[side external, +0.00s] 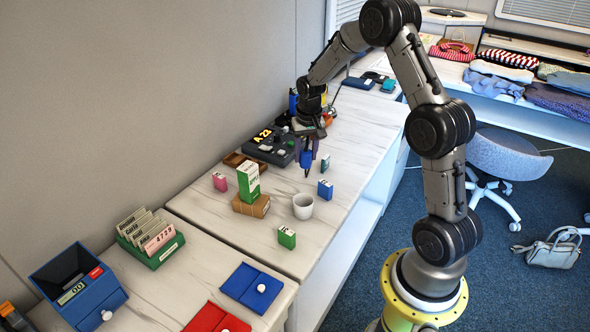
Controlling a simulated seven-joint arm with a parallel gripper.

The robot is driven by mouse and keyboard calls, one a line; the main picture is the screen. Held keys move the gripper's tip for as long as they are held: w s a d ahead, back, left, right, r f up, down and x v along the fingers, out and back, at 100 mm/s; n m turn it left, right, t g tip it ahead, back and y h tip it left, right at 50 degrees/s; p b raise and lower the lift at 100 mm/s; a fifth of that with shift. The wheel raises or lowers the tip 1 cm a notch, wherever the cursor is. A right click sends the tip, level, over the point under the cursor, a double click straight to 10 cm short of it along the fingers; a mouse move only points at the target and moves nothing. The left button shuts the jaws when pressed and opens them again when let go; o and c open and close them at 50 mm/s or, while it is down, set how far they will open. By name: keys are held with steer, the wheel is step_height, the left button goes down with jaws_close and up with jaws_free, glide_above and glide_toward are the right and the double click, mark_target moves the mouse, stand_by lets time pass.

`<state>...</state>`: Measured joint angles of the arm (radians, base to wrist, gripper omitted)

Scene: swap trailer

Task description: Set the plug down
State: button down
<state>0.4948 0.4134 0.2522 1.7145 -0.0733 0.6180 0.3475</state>
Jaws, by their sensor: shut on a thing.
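My gripper (308,169) points down over the far part of the near table, just right of the dark device. It is shut on a small blue thing (305,159), which seems to be the plug; the fingers partly hide it. I cannot tell whether its lower end touches the table. The dark device (270,146) with a lit yellow display and several grey knobs stands close to the left of the gripper. A small purple thing (325,162) is just right of the fingers.
A green and white carton (248,182) stands on a brown block (251,206). Bare tabletop (345,150) lies right of the gripper.

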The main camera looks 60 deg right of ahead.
steer(key=w+d+f, duration=0.1)
steer(key=f, duration=0.1)
steer(key=w+d+f, duration=0.1)
steer(key=w+f, duration=0.1)
steer(key=w+d+f, duration=0.1)
steer(key=w+f, duration=0.1)
steer(key=shift+w+f, duration=0.25)
steer(key=shift+f, duration=1.55)
steer(key=shift+f, duration=0.2)
steer(key=shift+c, duration=1.8)
jaws_free()
steer(key=shift+r, duration=0.15)
